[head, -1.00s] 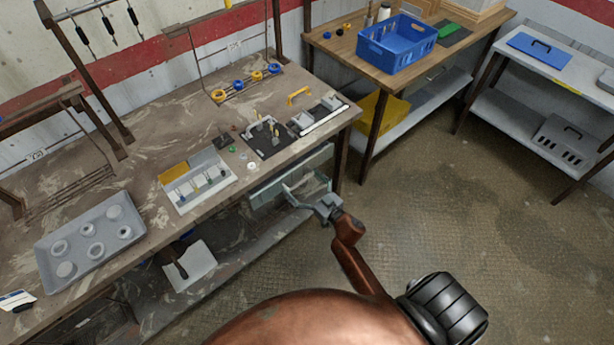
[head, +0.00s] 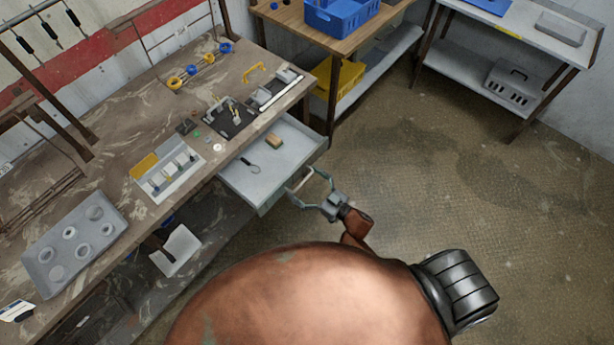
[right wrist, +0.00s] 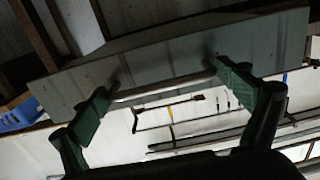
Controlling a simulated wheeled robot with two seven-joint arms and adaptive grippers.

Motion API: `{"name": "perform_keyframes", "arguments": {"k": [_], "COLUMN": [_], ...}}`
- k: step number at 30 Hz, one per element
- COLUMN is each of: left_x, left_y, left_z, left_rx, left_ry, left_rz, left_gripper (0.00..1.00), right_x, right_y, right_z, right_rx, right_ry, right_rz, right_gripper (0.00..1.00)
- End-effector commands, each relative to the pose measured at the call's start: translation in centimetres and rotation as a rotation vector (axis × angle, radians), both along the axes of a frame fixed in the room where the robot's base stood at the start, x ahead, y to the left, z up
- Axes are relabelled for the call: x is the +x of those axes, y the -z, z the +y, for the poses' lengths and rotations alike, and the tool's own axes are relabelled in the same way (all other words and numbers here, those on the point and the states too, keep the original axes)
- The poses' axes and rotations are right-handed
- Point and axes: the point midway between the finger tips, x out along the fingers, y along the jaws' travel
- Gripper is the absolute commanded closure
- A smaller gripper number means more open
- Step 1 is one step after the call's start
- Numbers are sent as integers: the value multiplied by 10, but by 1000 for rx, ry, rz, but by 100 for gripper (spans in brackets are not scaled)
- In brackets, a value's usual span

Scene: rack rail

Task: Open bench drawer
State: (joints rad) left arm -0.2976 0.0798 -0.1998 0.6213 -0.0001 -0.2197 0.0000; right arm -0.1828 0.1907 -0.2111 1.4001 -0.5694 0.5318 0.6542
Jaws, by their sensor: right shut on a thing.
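The bench drawer (head: 240,184) is pulled well out from under the bench top in the head view. Inside it lie a tan block (head: 274,141) and a dark round-ended tool (head: 250,165). My right gripper (head: 305,187) is at the drawer's front, shut on its bar handle (head: 299,181). My left gripper is not in view.
The bench top (head: 120,115) holds a grey tray (head: 100,262) with round parts, a white parts holder (head: 185,178) and a black mat (head: 240,125). A wooden table (head: 350,35) with a blue crate (head: 340,14) stands behind. The floor to the right is clear.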

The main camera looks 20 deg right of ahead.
Motion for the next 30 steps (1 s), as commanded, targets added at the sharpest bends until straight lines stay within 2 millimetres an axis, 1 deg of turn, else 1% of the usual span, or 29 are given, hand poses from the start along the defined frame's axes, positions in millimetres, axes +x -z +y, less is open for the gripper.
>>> {"name": "perform_keyframes", "arguments": {"k": [1,11,12,14,24,26,29,30], "left_x": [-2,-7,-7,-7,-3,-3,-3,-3], "left_y": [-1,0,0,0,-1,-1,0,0], "left_z": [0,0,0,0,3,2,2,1], "left_rx": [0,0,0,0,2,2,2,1], "left_ry": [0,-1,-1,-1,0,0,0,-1], "left_rz": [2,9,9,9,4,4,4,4], "left_gripper": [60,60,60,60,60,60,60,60], "right_x": [-1,-2,-2,-2,-4,-8,-21,-28], "right_y": [-1,0,0,0,0,1,1,1], "right_z": [3,4,4,4,0,-2,-9,-13], "right_rx": [0,0,0,0,0,0,-1,-1], "right_ry": [-8,-10,-10,-9,-4,-4,-3,-3], "right_rz": [-2,-2,-2,-2,0,1,2,2], "right_gripper": [50,50,5,1,0,0,0,0]}}
